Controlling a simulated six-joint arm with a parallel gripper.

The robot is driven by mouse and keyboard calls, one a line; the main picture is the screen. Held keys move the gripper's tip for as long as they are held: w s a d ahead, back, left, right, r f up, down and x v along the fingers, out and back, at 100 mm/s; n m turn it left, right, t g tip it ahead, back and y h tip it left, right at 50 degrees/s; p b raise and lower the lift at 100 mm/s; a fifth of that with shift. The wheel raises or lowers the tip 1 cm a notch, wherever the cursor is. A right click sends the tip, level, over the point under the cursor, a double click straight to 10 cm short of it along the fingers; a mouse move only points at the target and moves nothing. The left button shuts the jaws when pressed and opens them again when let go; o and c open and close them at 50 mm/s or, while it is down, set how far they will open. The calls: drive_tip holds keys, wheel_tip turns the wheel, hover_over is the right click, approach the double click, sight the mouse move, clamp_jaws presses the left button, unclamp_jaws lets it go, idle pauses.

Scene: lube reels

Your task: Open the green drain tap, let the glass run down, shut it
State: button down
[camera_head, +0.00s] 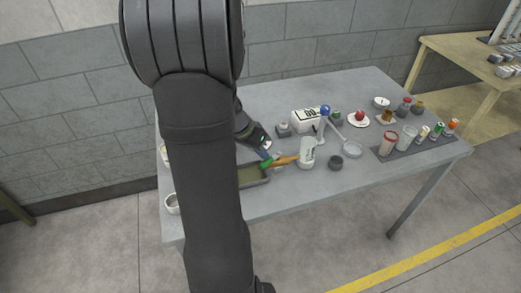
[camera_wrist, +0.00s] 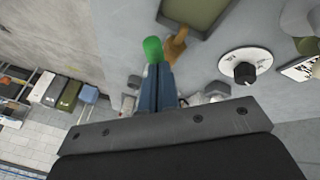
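A green piece (camera_wrist: 152,48), which looks like the tap's handle, is just beyond my fingertips in the wrist view. It also shows small in the head view (camera_head: 265,162). My gripper (camera_wrist: 158,70) has its two blue fingers close together, with no clear gap and nothing visible between them. The fingertips are right at the green piece; I cannot tell whether they touch it. A brown-orange fitting (camera_wrist: 176,45) is beside the green piece, next to an olive tray (camera_wrist: 222,22). I cannot make out the glass or its level.
A white dial with a black knob (camera_wrist: 245,70) is right of the fingers in the wrist view. In the head view, a white bottle (camera_head: 307,153), a dark round pot (camera_head: 336,162) and a blue-topped stand (camera_head: 325,111) are near the tray.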

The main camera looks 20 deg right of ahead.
drive_tip(key=shift+s+d+n+t, duration=0.3)
drive_tip(key=shift+s+n+t, duration=0.35)
drive_tip(key=shift+n, duration=0.6)
drive_tip(key=shift+s+d+n+t, duration=0.25)
drive_tip(key=shift+s+n+t, duration=0.35)
drive_tip(key=shift+n, duration=0.65)
drive_tip(key=n, duration=0.1)
drive_tip(key=s+d+n+t, duration=0.1)
drive_tip(key=n, duration=0.1)
drive_tip(key=shift+s+d+y, duration=0.25)
drive_tip(key=shift+d+y, duration=0.05)
drive_tip(key=shift+y, duration=0.1)
drive_tip(key=shift+s+d, duration=0.1)
drive_tip(key=shift+d, duration=0.05)
drive_tip(key=shift+w+d, duration=0.35)
drive_tip(key=shift+w, duration=0.45)
